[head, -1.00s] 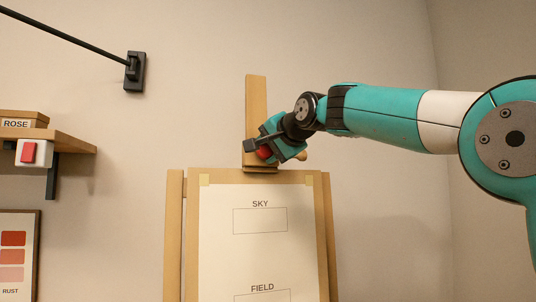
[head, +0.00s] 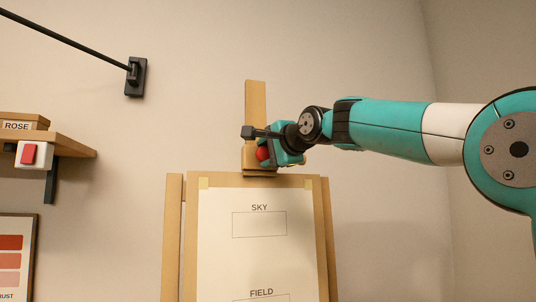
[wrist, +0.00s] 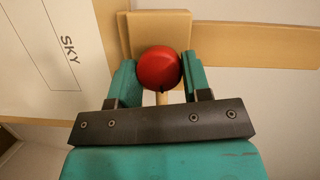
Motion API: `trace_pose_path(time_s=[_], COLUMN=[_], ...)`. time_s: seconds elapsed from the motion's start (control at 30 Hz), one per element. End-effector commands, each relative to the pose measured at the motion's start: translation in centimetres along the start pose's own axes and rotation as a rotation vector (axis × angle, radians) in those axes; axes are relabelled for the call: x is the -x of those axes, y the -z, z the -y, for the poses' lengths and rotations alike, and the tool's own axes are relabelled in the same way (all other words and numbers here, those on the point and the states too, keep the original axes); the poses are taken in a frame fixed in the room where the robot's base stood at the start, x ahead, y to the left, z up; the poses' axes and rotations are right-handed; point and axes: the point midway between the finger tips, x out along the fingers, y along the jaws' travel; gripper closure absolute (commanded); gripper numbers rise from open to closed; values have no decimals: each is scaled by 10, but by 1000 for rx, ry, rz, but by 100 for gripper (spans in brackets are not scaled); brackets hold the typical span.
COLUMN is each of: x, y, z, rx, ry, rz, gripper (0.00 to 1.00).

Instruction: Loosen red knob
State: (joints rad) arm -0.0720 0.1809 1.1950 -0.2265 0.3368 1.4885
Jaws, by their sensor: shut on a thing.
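The red knob (head: 262,154) is at the top of the wooden easel (head: 255,110), just above the board, on the easel's upright. In the wrist view the round red knob (wrist: 159,68) sits between the two teal fingers of my gripper (wrist: 158,75), against a wooden block. My gripper (head: 270,153) is shut on it, coming from the right side in the head view. The fingers partly hide the knob in the head view.
The easel holds a sheet (head: 258,265) marked SKY and FIELD. At left are a shelf (head: 70,145) with a ROSE box (head: 22,121) and a red-and-white switch (head: 30,154). A black wall bracket (head: 136,77) with a rod is at upper left. Bare wall lies right of the easel.

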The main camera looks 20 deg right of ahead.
Motion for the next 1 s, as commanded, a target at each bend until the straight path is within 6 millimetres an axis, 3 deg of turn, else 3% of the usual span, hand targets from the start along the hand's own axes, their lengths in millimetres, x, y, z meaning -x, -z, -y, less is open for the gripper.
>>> trace_pose_path(time_s=[0.23,0.27,0.33,0.73,0.87,1.0], x=[0,0,0,8,29,65], y=[1,1,1,0,0,0], z=[1,1,1,0,-2,-3], rx=[0,0,1,1,3,2], ry=[2,2,2,2,3,5], rz=[-4,-3,-3,-2,-3,-5], gripper=[79,49,33,32,32,32])
